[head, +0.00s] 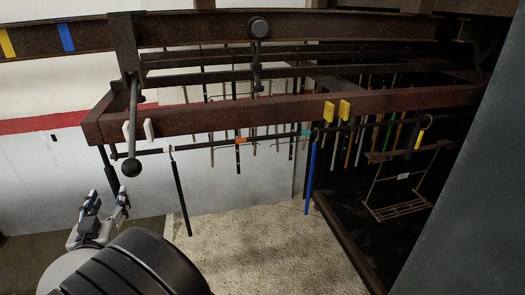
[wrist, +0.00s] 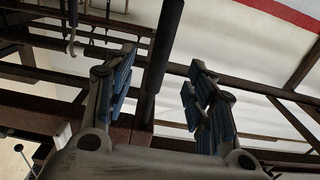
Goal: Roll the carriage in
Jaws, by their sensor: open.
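A rail rod (head: 200,145) with orange and teal bands hangs below a rusty beam (head: 225,117). A black bar (head: 181,195) and a blue bar (head: 310,178) hang from it by hooks. I cannot tell for certain which part is the carriage; a round-headed roller piece (head: 257,28) sits on the upper beam with a dark bar hanging below it. My gripper (head: 103,208) is at the lower left, open and empty, below the beam's left end. In the wrist view its fingers (wrist: 160,98) are spread, and a dark post (wrist: 156,70) shows between them; contact is not visible.
A ball-ended lever (head: 131,167) hangs at the beam's left end, beside white tabs (head: 148,129). Yellow tabs (head: 344,110) mark the beam further right. A wire rack (head: 399,209) hangs at the right near a grey panel (head: 470,200). Open floor (head: 265,250) lies below.

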